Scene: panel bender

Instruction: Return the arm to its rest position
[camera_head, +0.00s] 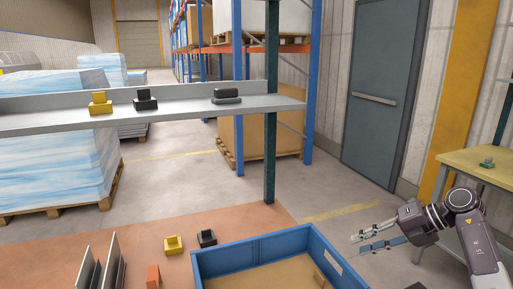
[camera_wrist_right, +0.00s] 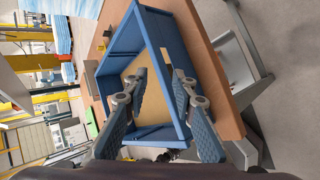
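My right arm (camera_head: 470,230) comes in from the right edge of the head view. Its gripper (camera_head: 357,244) points left, above and to the right of the blue crate in the picture, with its two fingers apart. In the right wrist view the same gripper (camera_wrist_right: 160,75) shows open, with nothing between its fingers. The blue crate shows behind the fingers there. My left arm and gripper are not in view.
A blue crate (camera_head: 255,248) stands on the orange-brown table (camera_head: 215,222). Near it are a yellow part (camera_head: 173,246), a black part (camera_head: 207,239) and upright metal plates (camera_head: 115,262). A grey shelf (camera_head: 180,115) holds several parts. A yellowish table (camera_head: 485,165) stands at right.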

